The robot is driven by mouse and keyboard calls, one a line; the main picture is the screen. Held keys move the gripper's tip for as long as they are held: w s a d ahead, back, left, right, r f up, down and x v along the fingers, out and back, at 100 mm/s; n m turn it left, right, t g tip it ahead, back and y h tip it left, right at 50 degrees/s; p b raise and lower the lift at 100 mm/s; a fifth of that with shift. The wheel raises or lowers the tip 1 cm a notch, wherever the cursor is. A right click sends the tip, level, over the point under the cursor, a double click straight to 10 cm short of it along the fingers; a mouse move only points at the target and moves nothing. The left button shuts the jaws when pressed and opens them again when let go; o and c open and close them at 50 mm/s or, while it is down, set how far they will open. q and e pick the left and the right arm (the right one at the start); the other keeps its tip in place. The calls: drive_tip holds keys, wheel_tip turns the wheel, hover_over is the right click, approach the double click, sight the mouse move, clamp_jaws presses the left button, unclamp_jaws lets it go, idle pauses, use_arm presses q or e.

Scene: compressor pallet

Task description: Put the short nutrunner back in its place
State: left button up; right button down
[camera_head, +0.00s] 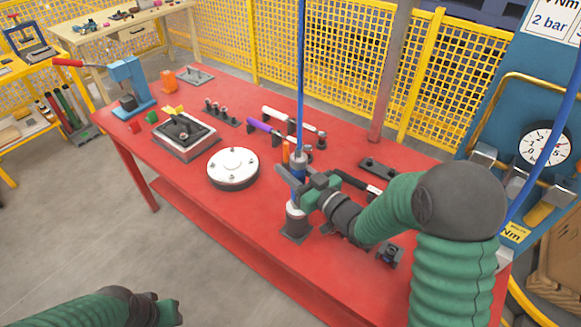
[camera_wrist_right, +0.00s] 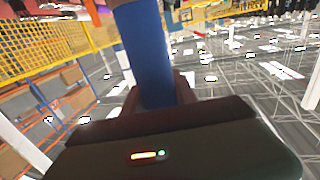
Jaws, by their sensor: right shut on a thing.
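The short nutrunner (camera_head: 298,161) is upright, hanging from a blue hose (camera_head: 301,80) that runs up out of view. My right gripper (camera_head: 295,187) is shut around its body. In the right wrist view the blue body (camera_wrist_right: 150,55) stands between the fingers. A grey cylindrical holder with a dark square base (camera_head: 296,224) stands on the red table right under the gripper. I cannot tell whether the tool's lower end is inside it or just above, as the gripper hides the junction. My left gripper (camera_head: 158,312) is low at the bottom left, away from the table; its jaws are unclear.
On the red table (camera_head: 225,95) are a white round flange (camera_head: 233,167), a boxed fixture (camera_head: 186,135), torque wrenches with purple (camera_head: 263,127) and white handles, and a blue press (camera_head: 130,85). Dark blocks lie near my right arm. A gauge panel (camera_head: 535,130) stands at right.

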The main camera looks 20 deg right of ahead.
drive_tip(key=c, duration=0.9)
unclamp_jaws()
drive_tip(key=shift+r, duration=0.1)
drive_tip(key=v, duration=0.7)
drive_tip(key=shift+s+d+b, duration=0.2)
drive_tip(key=shift+s+b, duration=0.05)
drive_tip(key=shift+b, duration=0.05)
drive_tip(key=shift+r+p+v, duration=0.25)
drive_tip(key=shift+p+v, duration=0.4)
drive_tip(key=shift+v, duration=0.55)
drive_tip(key=p, duration=1)
approach(304, 179)
drive_tip(key=shift+v, duration=1)
drive_tip(key=shift+r, duration=0.2)
